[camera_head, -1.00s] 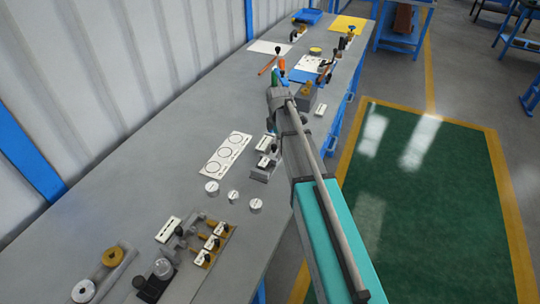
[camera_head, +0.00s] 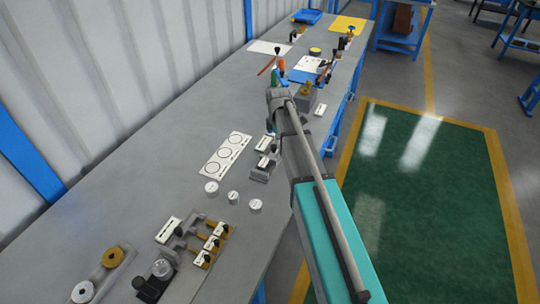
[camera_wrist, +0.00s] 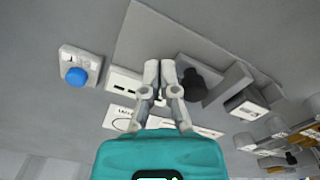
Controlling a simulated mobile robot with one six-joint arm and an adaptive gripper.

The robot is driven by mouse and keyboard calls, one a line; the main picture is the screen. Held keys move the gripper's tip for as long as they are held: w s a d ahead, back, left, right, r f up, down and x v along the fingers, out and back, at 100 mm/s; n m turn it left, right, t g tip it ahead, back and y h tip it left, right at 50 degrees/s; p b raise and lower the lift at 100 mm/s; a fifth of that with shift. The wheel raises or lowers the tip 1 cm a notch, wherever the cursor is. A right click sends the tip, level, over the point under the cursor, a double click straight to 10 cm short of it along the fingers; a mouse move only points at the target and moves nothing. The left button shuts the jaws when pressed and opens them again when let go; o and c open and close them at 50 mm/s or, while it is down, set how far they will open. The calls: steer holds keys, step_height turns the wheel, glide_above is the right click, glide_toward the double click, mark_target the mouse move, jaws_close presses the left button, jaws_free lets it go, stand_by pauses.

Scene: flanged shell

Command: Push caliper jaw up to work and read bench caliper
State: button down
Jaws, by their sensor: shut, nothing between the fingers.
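A small grey fixture with a black knob and a white label, likely the bench caliper (camera_head: 262,172), sits on the bench just left of my arm in the head view. In the wrist view a black knob (camera_wrist: 207,82) and grey blocks (camera_wrist: 232,82) lie close to the right of my gripper (camera_wrist: 160,66). My gripper's fingers are together and empty. I cannot tell whether they touch the knob. In the head view my arm hides most of the gripper. The caliper's jaw, work and reading are too small to tell.
A white card with rings (camera_head: 227,153) and several white discs (camera_head: 233,196) lie left of the fixture. A clamp fixture with brass parts (camera_head: 205,243) stands nearer. A blue knob on a plate (camera_wrist: 76,76) is left in the wrist view.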

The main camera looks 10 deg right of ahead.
mark_target(277, 151)
steer(key=shift+s+a, duration=0.6)
steer(key=shift+s, duration=0.3)
stand_by(1.0)
steer(key=shift+w+d, duration=0.15)
steer(key=shift+w, duration=0.1)
stand_by(0.4)
steer(key=shift+r, duration=0.1)
step_height(277, 151, up, 7)
steer(key=p, duration=0.7)
stand_by(0.4)
stand_by(0.5)
steer(key=shift+s+m, duration=0.5)
steer(key=shift+s, duration=0.25)
steer(key=s+m, duration=1.6)
steer(key=s, duration=0.4)
steer(key=shift+s+d, duration=0.2)
steer(key=shift+d, duration=0.2)
